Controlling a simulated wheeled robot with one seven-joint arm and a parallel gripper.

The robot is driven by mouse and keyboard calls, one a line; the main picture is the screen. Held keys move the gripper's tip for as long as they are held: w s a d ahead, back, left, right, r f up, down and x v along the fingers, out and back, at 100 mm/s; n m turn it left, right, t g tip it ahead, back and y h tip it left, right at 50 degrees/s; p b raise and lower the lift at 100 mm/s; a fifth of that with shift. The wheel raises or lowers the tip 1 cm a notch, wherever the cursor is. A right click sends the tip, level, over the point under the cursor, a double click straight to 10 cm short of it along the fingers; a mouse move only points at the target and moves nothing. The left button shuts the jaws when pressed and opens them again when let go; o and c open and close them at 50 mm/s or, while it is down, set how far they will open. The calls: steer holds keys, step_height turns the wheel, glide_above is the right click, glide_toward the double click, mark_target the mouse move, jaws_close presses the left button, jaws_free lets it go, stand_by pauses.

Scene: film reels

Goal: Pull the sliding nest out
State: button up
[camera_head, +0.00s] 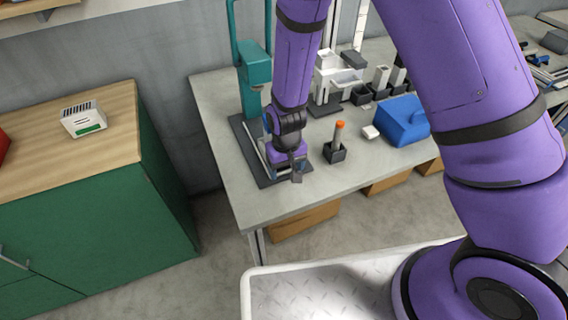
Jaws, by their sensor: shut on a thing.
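A teal press (256,75) stands on a dark base plate (246,142) near the left end of the grey worktable. The sliding nest (301,164) lies low on this base, in front of the press column. My purple arm comes down over it, and my gripper (296,176) is at the front of the nest, shut on it. The gripper and wrist hide most of the nest, so how far out it sits is hard to tell. The fingertips are small and dark in this view.
Just right of my gripper, a dark holder (334,153) carries an orange-tipped cylinder (339,131). The table's front strip is clear. A green cabinet (90,210) stands left across a floor gap.

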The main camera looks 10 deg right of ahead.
steer(key=shift+s+d, duration=0.15)
steer(key=shift+s, duration=0.45)
steer(key=o, duration=1.2)
steer(key=shift+o, duration=0.2)
step_height(320, 180, up, 11)
steer(key=shift+f, duration=0.1)
